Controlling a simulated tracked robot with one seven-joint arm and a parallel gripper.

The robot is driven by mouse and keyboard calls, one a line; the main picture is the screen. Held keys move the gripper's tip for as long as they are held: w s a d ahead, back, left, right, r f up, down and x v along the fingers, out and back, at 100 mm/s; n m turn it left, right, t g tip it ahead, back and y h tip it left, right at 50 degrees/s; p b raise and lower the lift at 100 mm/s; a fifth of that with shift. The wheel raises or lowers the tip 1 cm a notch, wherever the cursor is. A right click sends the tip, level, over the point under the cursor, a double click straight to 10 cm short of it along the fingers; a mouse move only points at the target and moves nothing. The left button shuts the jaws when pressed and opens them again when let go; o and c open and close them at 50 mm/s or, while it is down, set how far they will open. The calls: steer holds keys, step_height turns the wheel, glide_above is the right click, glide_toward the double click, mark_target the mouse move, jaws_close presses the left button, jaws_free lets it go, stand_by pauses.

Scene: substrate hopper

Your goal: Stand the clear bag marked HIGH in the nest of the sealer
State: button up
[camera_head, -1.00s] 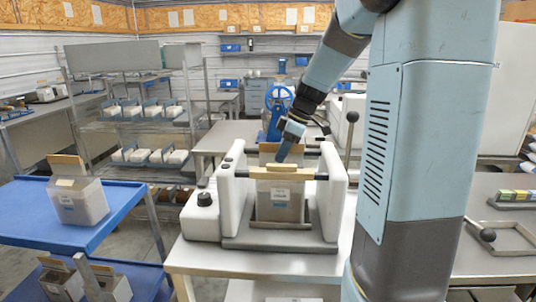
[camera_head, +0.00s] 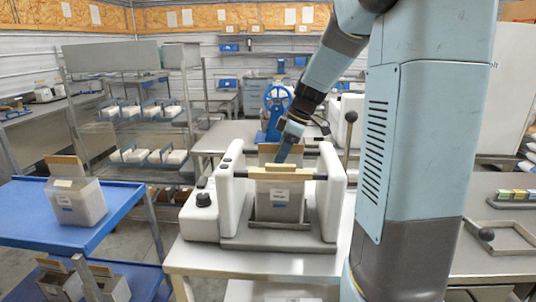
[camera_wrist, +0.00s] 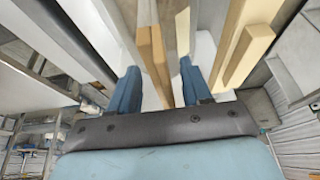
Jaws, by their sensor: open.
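A clear bag (camera_head: 289,211) with a tan top strip and a white label stands upright in the sealer (camera_head: 205,211), between its two white side housings. The label is too small to read, so I cannot tell if it says HIGH. My gripper (camera_head: 283,158) is above and behind the sealer's front bar, at the bag's top. In the wrist view my gripper (camera_wrist: 159,72) is open, with its blue fingers apart on either side of a tan strip (camera_wrist: 153,50). The front bar hides part of the bag.
Another clear bag (camera_head: 75,205) with a tan top stands on the blue cart (camera_head: 30,222) at the left, with more bags on its lower shelf. A lever with a black knob (camera_head: 351,117) rises at the sealer's right. A blue handwheel (camera_head: 278,97) stands behind.

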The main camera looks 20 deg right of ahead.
steer(key=shift+r, duration=0.1)
steer(key=v, duration=1.3)
steer(key=shift+r, duration=0.25)
steer(key=s+a+f+m+t+h, duration=0.1)
steer(key=s+a+f+m, duration=0.1)
steer(key=s, duration=0.5)
steer(key=s+a+f+m+t+h, duration=0.1)
steer(key=s+a+f+m, duration=0.1)
steer(key=s+a+m, duration=0.2)
steer(key=s+a+f+m+t+h, duration=0.2)
steer(key=s+m, duration=0.5)
steer(key=s, duration=0.5)
steer(key=shift+s+a+f, duration=0.25)
steer(key=shift+a+f, duration=0.2)
steer(key=shift+a, duration=0.1)
